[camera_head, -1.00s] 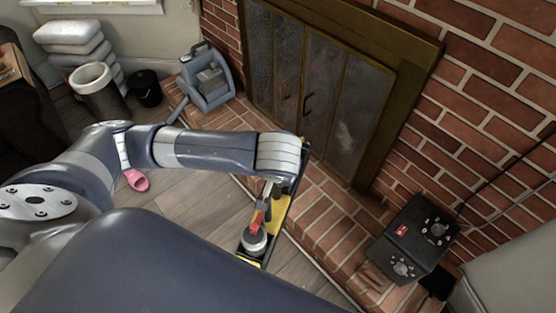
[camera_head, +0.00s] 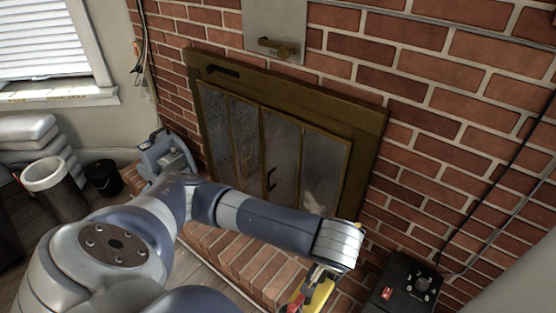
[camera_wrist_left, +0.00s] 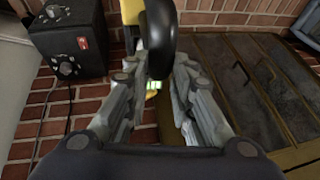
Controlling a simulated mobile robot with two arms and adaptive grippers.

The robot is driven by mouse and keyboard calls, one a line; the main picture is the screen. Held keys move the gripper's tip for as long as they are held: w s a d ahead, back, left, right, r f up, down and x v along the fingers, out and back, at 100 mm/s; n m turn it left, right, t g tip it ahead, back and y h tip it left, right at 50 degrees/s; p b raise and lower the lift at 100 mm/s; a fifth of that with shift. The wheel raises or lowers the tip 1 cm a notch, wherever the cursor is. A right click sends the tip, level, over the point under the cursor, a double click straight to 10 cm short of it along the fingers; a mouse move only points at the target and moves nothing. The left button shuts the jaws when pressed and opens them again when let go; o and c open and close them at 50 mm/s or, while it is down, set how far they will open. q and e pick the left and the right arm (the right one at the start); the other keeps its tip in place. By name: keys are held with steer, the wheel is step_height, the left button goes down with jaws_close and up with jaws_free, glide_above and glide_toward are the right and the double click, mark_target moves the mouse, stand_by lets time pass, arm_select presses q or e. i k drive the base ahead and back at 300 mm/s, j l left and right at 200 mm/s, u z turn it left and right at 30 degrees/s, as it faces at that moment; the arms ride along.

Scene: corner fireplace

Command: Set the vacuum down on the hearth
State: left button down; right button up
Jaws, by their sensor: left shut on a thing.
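My left gripper (camera_wrist_left: 160,95) is shut on the dark handle of the vacuum (camera_wrist_left: 161,35), a black and yellow thing between the fingers in the left wrist view. The brick hearth (camera_head: 238,262) runs along the foot of the fireplace, partly hidden behind my left arm. The vacuum overlaps the front part of the hearth in the picture; I cannot tell whether they touch. My right gripper is not in view.
A black box with dials (camera_head: 402,283) stands at the right end of the hearth, close to the vacuum. A blue-grey appliance (camera_head: 166,157) sits at the left end. The fireplace doors (camera_head: 272,150) are shut. Hearth bricks between look clear. A bin (camera_head: 56,188) stands at left.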

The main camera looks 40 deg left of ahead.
mark_target(266, 256)
steer(key=j+z, duration=0.25)
steer(key=j, duration=0.15)
steer(key=k+j+z, duration=0.2)
steer(key=j, duration=0.15)
steer(key=j+z, duration=0.25)
steer(key=j, duration=0.15)
steer(key=k+j+z, duration=0.2)
steer(key=j, duration=0.15)
